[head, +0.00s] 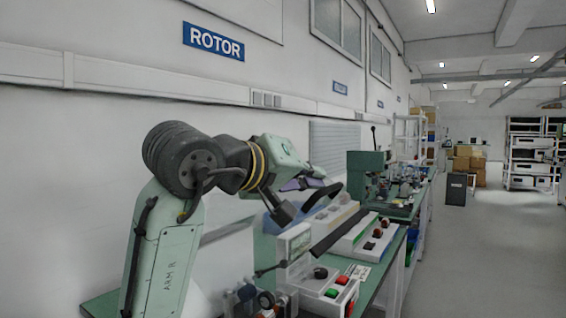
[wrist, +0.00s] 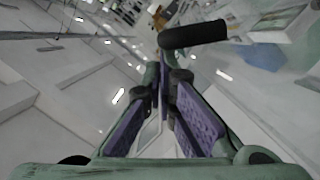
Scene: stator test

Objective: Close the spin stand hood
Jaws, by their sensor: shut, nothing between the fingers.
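My gripper (head: 312,182) is raised above the bench, with its purple fingers pointing right in the head view. In the wrist view, the fingers (wrist: 163,88) are shut and empty. A black rounded bar (wrist: 194,35) lies just beyond the fingertips there; I cannot tell whether it touches them. A dark curved bar (head: 322,200) shows close to the gripper in the head view. I cannot tell for sure which part is the spin stand hood.
The green bench (head: 391,262) runs along the wall. A long white console with buttons (head: 368,238) and a green machine (head: 366,168) stand farther along it. The aisle floor (head: 480,250) at right is clear. Shelves (head: 530,155) and brown boxes (head: 468,163) stand at the back.

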